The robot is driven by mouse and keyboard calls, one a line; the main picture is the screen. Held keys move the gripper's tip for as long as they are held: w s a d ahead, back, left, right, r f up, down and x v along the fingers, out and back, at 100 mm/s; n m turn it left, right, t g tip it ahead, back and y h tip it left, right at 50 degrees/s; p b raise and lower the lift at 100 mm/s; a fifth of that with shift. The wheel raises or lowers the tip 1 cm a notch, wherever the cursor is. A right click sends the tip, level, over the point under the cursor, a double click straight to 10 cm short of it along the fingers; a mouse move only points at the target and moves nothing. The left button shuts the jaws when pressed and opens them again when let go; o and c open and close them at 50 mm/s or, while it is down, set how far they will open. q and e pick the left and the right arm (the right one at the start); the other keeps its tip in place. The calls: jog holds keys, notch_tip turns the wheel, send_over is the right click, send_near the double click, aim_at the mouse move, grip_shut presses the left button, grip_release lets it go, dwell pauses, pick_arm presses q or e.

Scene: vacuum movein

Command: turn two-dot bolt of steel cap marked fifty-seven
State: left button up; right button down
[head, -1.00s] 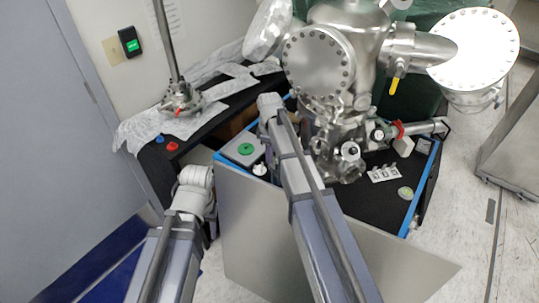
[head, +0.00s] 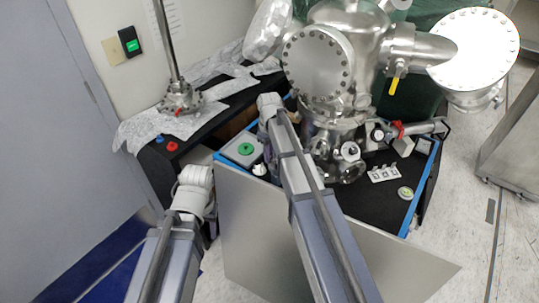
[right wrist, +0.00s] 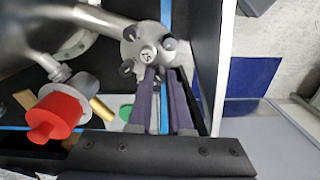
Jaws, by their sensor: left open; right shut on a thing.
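In the right wrist view, a round steel cap (right wrist: 143,46) has several dark bolts around its rim and a small pale mark near its middle. I cannot read the number or make out dots on the bolts. My right gripper (right wrist: 164,72) has its dark fingers at the cap's lower edge, shut on a bolt there that the fingers mostly hide. In the head view, my right gripper (head: 269,106) is beside the steel chamber, its fingers hidden. My left gripper (head: 195,178) is lower left, clear of the chamber; its fingers are not clearly visible.
The steel chamber (head: 336,110) stands on a black bench edged with blue tape. A box with a green disc (head: 243,149) is left of my right arm. A red cylinder (right wrist: 55,115) is left of the fingers. A small labelled holder (head: 384,174) lies right.

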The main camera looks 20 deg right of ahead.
jog(key=shift+m, duration=0.5)
jog(key=c, duration=0.8)
grip_release()
jog(key=shift+c, duration=0.2)
jog(key=shift+r, duration=0.15)
notch_tip(320, 180, up, 8)
jog(key=p, duration=0.8)
jog(key=shift+f, duration=0.2)
